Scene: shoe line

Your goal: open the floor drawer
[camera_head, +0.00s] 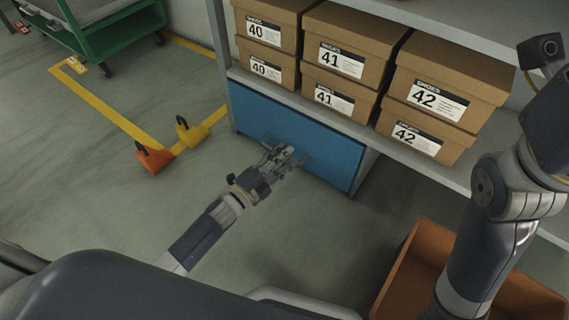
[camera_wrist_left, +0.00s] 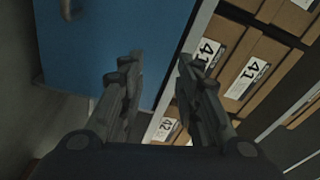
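The floor drawer has a plain blue front (camera_head: 325,170) under the lowest shelf board. It looks about flush with the shelf and shut. It also fills the upper left of the left wrist view (camera_wrist_left: 100,45). My left gripper (camera_head: 287,157) is in front of the drawer front, close to the handle. In the wrist view its fingers (camera_wrist_left: 161,62) are spread with nothing between them, and the handle lies outside them. My right gripper is out of view.
Brown shoe boxes (camera_head: 340,57) marked 40, 41 and 42 stand on the shelf above. An orange padlock-shaped weight (camera_head: 153,158) and a yellow one (camera_head: 191,133) stand on the floor left. An orange bin (camera_head: 412,268) is at lower right. Floor before the drawer is clear.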

